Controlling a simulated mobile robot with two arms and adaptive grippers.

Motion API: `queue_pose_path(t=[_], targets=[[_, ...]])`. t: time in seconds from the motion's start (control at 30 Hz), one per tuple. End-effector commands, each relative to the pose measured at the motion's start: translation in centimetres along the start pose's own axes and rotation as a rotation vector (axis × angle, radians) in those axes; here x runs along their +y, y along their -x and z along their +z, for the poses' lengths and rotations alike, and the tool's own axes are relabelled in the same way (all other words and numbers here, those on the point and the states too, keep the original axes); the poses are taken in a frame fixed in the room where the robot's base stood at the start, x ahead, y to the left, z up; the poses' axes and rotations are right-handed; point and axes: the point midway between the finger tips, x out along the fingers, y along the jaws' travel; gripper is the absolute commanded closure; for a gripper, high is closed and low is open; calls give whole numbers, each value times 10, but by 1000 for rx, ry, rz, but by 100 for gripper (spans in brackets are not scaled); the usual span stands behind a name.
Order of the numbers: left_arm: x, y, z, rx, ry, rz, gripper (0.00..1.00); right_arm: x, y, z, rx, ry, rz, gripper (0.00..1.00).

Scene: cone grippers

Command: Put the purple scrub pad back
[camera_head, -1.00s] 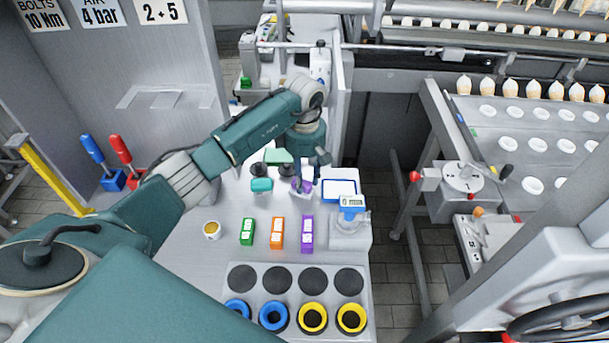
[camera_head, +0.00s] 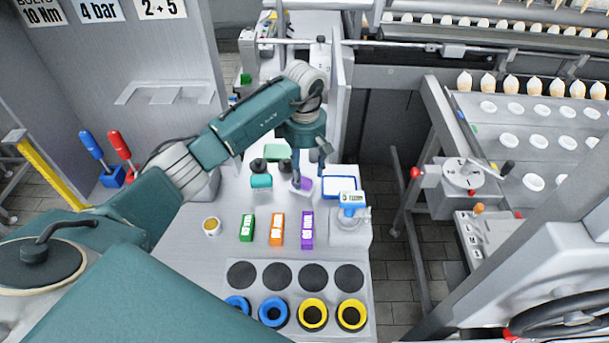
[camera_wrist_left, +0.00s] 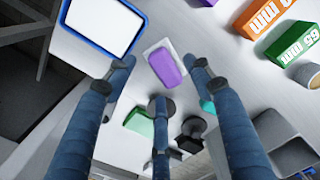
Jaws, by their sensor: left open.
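The purple scrub pad (camera_wrist_left: 165,68) lies on a small pale holder (camera_wrist_left: 150,50) on the grey bench. In the head view, the pad (camera_head: 304,184) shows just below my left gripper's fingers, partly covered by them. My left gripper (camera_head: 306,165) is open and empty, reaching down over the pad. In the left wrist view, the fingertips of my left gripper (camera_wrist_left: 161,78) are spread around the pad, with a visible gap on each side. I cannot tell how high the tips are above the bench. My right gripper is not in view.
A blue-rimmed tray (camera_head: 340,178) lies right of the pad. A teal item (camera_head: 261,181) and a green pad (camera_head: 279,150) lie to its left. Green (camera_head: 247,228), orange (camera_head: 277,228) and purple (camera_head: 307,231) boxes stand nearer. A small cup (camera_head: 212,227) stands at left.

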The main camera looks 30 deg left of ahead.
Motion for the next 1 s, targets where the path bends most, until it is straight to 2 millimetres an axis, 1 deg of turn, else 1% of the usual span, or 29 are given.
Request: queue_pose_path(t=[0.03,0.3,0.4,0.5,0.67,1.0], targets=[[2,7,-1,3,-1,7,47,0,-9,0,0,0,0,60],[2,66,0,1,1,6,47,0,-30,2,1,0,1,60],[1,82,0,1,0,5,47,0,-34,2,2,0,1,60],[1,94,0,1,1,2,47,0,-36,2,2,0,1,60],[0,101,0,1,1,-1,47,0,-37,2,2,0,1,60],[0,101,0,1,1,0,47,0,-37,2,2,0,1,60]])
